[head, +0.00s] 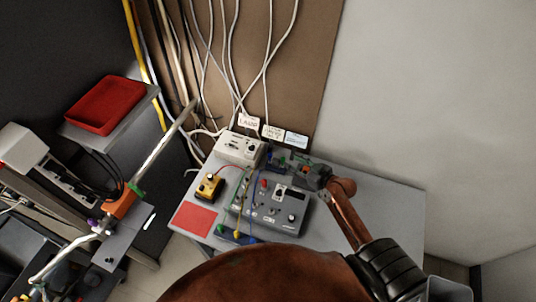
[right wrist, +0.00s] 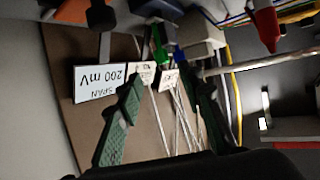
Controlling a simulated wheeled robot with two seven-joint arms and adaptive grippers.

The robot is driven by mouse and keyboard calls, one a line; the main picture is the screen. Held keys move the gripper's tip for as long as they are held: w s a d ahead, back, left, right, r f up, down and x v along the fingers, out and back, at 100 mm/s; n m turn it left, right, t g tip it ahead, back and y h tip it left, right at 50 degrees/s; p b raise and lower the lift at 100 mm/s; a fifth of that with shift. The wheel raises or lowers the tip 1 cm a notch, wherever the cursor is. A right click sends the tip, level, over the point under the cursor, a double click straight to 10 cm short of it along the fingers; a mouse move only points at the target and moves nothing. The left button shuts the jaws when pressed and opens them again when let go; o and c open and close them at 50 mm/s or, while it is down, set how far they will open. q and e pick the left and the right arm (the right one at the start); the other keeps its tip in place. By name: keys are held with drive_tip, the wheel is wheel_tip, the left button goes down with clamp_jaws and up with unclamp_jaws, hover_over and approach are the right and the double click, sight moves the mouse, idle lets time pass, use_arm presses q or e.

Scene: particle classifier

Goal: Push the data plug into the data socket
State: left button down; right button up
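My right gripper (head: 285,164) reaches in from the lower right, over the back of the table behind the dark grey panel box (head: 268,205). In the right wrist view its two green fingers (right wrist: 158,82) stand apart, with no object clearly held between them. A small green plug-like part (right wrist: 157,45) and a blue one (right wrist: 180,55) show just beyond the fingertips. A small dark blue unit (head: 277,156) sits beside the fingers in the head view. I cannot tell which part is the data plug or the data socket.
A white box (head: 240,149), a yellow device (head: 209,186) and a red mat (head: 194,219) are on the grey table (head: 380,205). Label cards, including "SPAN 200 mV" (right wrist: 101,82), stand at the back. Cables hang behind. The table's right side is clear.

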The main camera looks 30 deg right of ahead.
sight(284, 159)
drive_tip(key=shift+f+p+x, duration=0.1)
drive_tip(key=shift+p+x, duration=0.15)
drive_tip(key=shift+x, duration=1.55)
drive_tip(key=shift+f+p+x, duration=0.15)
drive_tip(key=shift+p+x, duration=0.05)
drive_tip(key=shift+x, duration=1.55)
drive_tip(key=shift+s+a, duration=0.15)
drive_tip(key=shift+s, duration=0.1)
clamp_jaws()
